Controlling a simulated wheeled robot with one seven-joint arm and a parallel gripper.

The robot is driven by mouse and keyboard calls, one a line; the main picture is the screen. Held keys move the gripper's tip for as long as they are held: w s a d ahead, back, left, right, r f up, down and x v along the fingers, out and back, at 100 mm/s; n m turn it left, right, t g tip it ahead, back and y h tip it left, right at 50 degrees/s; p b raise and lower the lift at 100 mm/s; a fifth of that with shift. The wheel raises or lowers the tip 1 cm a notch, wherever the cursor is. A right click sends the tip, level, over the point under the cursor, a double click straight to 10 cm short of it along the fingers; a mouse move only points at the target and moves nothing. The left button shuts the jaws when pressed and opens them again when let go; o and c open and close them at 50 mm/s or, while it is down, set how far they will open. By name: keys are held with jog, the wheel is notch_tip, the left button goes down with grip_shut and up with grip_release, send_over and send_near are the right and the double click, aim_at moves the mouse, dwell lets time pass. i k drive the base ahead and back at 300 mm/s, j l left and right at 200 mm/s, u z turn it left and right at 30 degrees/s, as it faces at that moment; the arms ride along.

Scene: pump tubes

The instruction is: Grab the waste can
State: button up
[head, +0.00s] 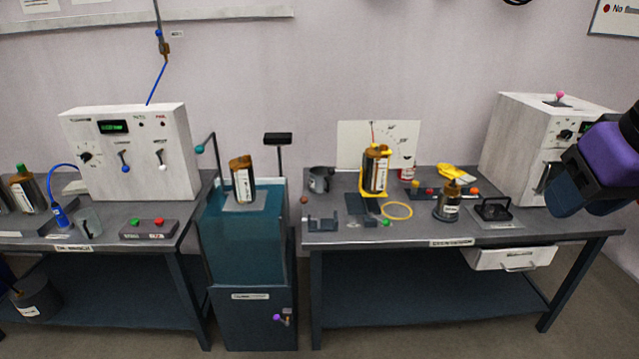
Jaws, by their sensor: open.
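No can has a label that I can read as waste. A small dark can with a brass top (448,203) stands on the right bench. I cannot tell which of them is the waste can. My gripper (568,192), dark with a purple body, hangs at the right edge in front of the white box machine. It is open, with nothing seen in it, and well apart from both cans.
A teal cabinet (245,245) with a brown bottle (241,181) on top stands between the benches. The right bench (345,232) holds a yellow stand with a brown bottle, a dark mug (319,180) and a yellow ring (398,211). A white drawer (510,256) hangs below it.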

aim_at(320, 181)
jog(key=i+j, duration=0.85)
jog(key=i, duration=0.15)
jog(key=i+j, duration=0.85)
jog(key=i, duration=0.15)
